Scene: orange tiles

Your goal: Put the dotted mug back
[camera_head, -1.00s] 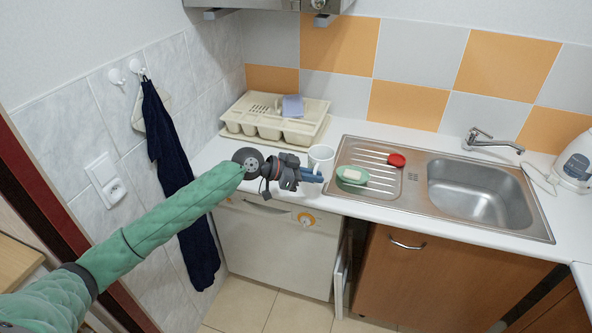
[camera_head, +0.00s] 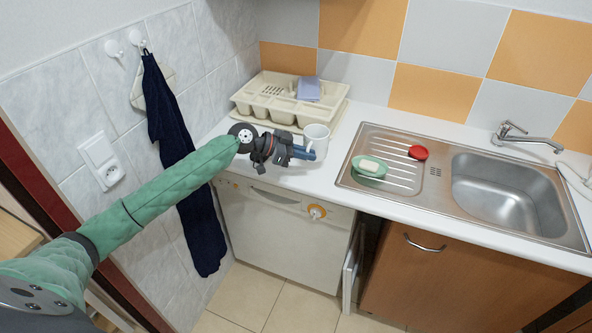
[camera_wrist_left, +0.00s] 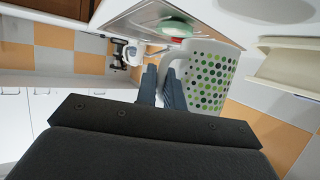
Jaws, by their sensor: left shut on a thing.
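The dotted mug (camera_head: 316,138) is white with green and dark dots, which show in the left wrist view (camera_wrist_left: 208,78). It looks upright over the counter, just left of the sink. My left gripper (camera_head: 308,153) reaches in from the left and is shut on the mug's handle; its blue fingers (camera_wrist_left: 160,86) meet at the handle in the left wrist view. I cannot tell whether the mug's base touches the counter. My right gripper is not in view.
A cream dish rack (camera_head: 270,113) with a lilac sponge (camera_head: 309,89) stands behind the gripper. A dark towel (camera_head: 185,165) hangs at left.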

